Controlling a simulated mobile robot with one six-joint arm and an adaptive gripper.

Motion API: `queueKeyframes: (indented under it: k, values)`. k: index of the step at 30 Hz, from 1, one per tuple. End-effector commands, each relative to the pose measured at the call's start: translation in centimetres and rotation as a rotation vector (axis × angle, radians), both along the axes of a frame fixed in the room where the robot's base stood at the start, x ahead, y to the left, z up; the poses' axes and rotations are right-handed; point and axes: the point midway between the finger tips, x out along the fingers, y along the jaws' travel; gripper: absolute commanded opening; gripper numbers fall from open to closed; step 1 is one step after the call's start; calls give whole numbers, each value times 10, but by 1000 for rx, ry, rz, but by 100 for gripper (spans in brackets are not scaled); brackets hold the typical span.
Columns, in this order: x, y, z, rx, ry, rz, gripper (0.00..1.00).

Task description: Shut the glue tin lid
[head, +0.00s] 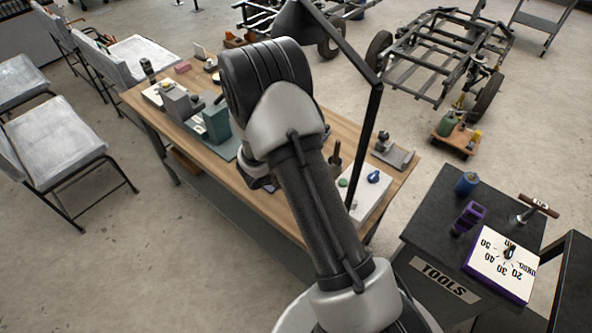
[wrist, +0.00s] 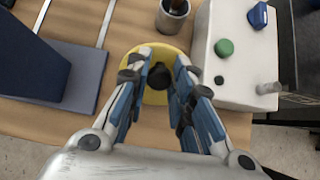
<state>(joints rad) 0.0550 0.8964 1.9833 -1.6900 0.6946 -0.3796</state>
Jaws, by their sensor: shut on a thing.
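A round yellow lid (wrist: 132,94) with a dark knob (wrist: 158,76) in its middle shows in the wrist view, near the table's front edge. I take it for the glue tin's lid. My gripper (wrist: 164,73) is above it, with its blue-padded fingers on both sides of the knob, shut on it. The fingers cover parts of the yellow disc. The tin's body is hidden from above, and I cannot tell how the lid sits on it. In the head view my arm hides the gripper and the tin.
A white box (wrist: 234,72) with a green button (wrist: 224,47) and a blue knob (wrist: 258,15) stands close on the right. A metal cup (wrist: 172,17) stands just behind. A blue-grey block on a plate (wrist: 92,65) is at left. The wooden table (head: 395,195) has more fixtures.

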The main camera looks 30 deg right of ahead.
Motion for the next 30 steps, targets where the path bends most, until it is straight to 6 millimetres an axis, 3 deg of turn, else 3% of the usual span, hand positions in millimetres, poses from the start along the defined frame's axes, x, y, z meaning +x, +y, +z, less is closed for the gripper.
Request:
queueKeyframes:
  k: [1,10,30]
  values:
    - [1,-7,7,41,12,-9,0]
    - [10,-27,-3,265,88,-9,0]
    - [24,-66,-37,251,90,-5,0]
